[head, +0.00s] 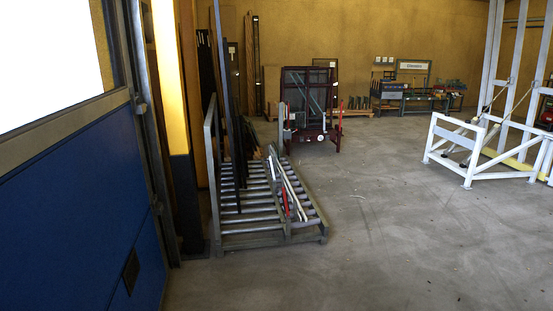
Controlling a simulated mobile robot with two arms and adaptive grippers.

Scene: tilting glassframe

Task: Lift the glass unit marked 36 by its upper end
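No glass unit with a readable 36 shows in the head view. A dark glazed unit (296,84) stands upright on a dark red trolley (318,137) in the middle distance; any marking on it is too small to read. Several tall dark panels or profiles (237,150) stand upright at the left side of a grey roller rack (262,226) nearer to me. Neither of my grippers is in view.
A blue door (80,225) fills the left edge. A white metal frame (470,150) stands at the right. A workbench (410,97) is at the back wall. The grey concrete floor (400,230) in front and centre is clear.

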